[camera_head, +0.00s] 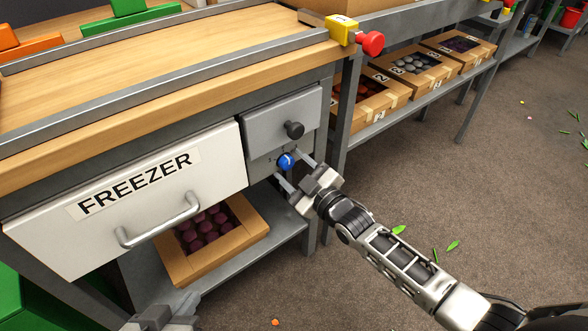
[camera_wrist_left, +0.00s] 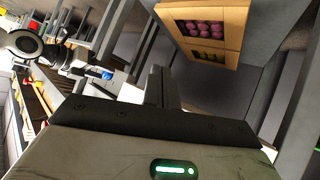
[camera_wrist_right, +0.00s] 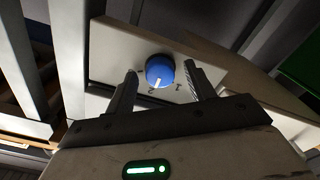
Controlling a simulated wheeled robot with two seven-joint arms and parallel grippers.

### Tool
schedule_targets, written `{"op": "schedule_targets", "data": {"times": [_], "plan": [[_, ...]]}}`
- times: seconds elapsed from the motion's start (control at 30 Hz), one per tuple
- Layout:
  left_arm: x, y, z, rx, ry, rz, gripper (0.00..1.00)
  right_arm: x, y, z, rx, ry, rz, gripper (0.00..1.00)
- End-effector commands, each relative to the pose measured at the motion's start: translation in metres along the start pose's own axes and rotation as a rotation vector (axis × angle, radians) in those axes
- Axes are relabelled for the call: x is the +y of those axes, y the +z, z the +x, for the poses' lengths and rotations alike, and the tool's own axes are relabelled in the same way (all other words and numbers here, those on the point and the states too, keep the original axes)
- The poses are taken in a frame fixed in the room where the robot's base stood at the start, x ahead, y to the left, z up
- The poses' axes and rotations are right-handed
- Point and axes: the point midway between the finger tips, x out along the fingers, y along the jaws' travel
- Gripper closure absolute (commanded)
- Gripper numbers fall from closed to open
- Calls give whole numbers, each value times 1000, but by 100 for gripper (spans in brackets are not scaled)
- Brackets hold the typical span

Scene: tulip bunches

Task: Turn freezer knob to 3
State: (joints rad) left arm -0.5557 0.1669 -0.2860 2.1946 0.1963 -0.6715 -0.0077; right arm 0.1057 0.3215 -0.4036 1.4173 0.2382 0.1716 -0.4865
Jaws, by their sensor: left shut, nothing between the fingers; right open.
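The blue freezer knob (camera_head: 285,161) sits on the small grey panel to the right of the white drawer labelled FREEZER (camera_head: 130,190). In the right wrist view the knob (camera_wrist_right: 160,70) has a white pointer mark toward the bottom of that picture. My right gripper (camera_head: 292,169) is open, with one finger on each side of the knob and gaps visible between. My left gripper (camera_wrist_left: 157,75) is shut and empty. Only part of it shows at the bottom edge of the head view, below the drawer.
A black knob (camera_head: 293,130) sits just above the blue one. The drawer has a metal handle (camera_head: 158,220). A cardboard box of dark round items (camera_head: 243,243) stands on the shelf below. A red button on a yellow box (camera_head: 371,43) juts from the table corner.

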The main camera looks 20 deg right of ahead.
Motion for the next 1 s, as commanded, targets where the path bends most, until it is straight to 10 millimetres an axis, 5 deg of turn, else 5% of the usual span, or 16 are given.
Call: {"op": "schedule_targets", "data": {"times": [0.1, 0.27, 0.67, 1.0], "plan": [[1, 1, -1, -3, 1, -1, 100, 0, 0, 0, 0, 0, 0, 49], [1, 3, -1, -6, 1, -1, 100, 0, 0, 0, 0, 0, 0, 91], [0, 7, 0, -25, 0, -2, 100, 0, -1, 0, 0, 0, 54, 91], [-3, 13, -2, -73, -10, -5, 100, 0, -1, -1, -1, -1, 299, 91]]}}
